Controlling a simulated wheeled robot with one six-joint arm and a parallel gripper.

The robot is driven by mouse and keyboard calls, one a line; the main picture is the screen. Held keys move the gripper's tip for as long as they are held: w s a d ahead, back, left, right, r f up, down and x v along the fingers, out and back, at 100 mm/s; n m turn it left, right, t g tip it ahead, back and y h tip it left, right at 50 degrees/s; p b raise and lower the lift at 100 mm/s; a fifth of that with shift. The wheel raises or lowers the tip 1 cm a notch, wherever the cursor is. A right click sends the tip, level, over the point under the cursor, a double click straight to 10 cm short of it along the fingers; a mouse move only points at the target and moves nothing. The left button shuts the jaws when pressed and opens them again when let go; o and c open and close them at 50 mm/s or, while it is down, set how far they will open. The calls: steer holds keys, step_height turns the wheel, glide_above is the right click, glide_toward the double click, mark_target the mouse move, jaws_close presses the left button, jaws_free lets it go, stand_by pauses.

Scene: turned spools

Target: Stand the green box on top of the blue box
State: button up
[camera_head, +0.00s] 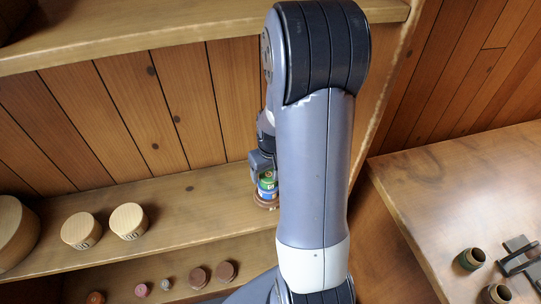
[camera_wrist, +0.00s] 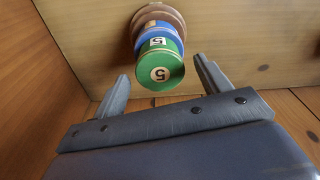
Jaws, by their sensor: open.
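The green box (camera_wrist: 160,70) is a small round tub with a white "5" label on its lid. In the wrist view it sits on top of the blue box (camera_wrist: 155,31), which rests on a brown round piece (camera_wrist: 157,13) on the shelf. The stack looks upright. In the head view, the green box (camera_head: 267,182) and blue box (camera_head: 268,193) show just left of my arm, partly hidden by it. My gripper (camera_wrist: 161,70) is open, its fingers on either side of the green box in the picture; I cannot tell whether they touch it.
Two pale round boxes (camera_head: 128,221) (camera_head: 80,230) and a larger one (camera_head: 14,232) stand left on the same shelf. Several small round pieces (camera_head: 198,278) are on the shelf below. At right, a table (camera_head: 440,190) holds dark spools (camera_head: 471,259) and a dark stand (camera_head: 520,255).

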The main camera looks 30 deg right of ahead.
step_height(320, 180, up, 10)
steer(key=s, duration=0.1)
